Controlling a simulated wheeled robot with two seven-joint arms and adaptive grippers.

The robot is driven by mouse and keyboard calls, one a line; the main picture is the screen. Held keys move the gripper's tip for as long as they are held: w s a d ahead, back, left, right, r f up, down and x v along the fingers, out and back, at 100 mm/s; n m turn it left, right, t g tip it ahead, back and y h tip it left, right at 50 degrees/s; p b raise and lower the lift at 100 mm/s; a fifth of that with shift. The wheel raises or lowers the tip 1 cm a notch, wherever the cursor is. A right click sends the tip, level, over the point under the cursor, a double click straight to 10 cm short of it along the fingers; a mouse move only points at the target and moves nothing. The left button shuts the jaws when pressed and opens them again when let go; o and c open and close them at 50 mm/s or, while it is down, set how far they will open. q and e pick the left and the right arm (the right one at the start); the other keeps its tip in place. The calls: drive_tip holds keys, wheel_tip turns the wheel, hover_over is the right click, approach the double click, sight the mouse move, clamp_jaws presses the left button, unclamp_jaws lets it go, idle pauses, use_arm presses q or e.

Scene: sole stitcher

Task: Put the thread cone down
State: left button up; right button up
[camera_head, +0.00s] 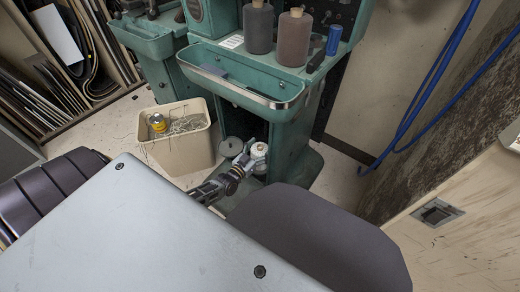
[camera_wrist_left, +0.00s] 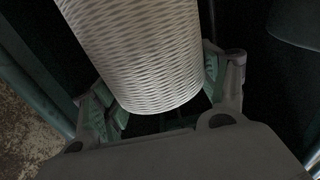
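The white thread cone (camera_head: 259,151) is low in front of the green machine's base in the head view. In the left wrist view the cone (camera_wrist_left: 140,50) fills the upper middle, with a woven pattern of thread on its side. My left gripper (camera_head: 250,160) is at the cone, with one finger on each side of it. The finger pads lie close against the cone's sides and look shut on it. Its far end is out of the wrist picture, and I cannot tell whether it touches a surface below. My right gripper is not in view.
A grey spool (camera_head: 232,148) stands just left of the cone. A cream bin (camera_head: 180,152) with loose thread and a yellow spool (camera_head: 158,122) is further left. The green machine (camera_head: 270,95) rises behind, carrying two dark cones. Blue cables hang at right.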

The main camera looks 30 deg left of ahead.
use_arm(q)
drive_tip(key=shift+o, duration=0.5)
drive_tip(key=shift+r, duration=0.15)
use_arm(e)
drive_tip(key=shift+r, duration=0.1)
use_arm(q)
drive_tip(key=shift+s, duration=0.1)
drive_tip(key=shift+s+p, duration=0.4)
drive_tip(key=shift+s, duration=0.2)
drive_tip(key=s+p, duration=0.3)
drive_tip(key=s, duration=0.7)
drive_tip(key=shift+s+a+p, duration=0.3)
drive_tip(key=shift+a, duration=0.15)
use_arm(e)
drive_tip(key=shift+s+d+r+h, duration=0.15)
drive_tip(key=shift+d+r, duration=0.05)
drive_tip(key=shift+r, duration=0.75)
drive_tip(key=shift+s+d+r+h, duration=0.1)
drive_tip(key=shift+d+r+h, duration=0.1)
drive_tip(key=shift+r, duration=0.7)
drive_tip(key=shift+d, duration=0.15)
use_arm(q)
drive_tip(key=shift+d, duration=0.1)
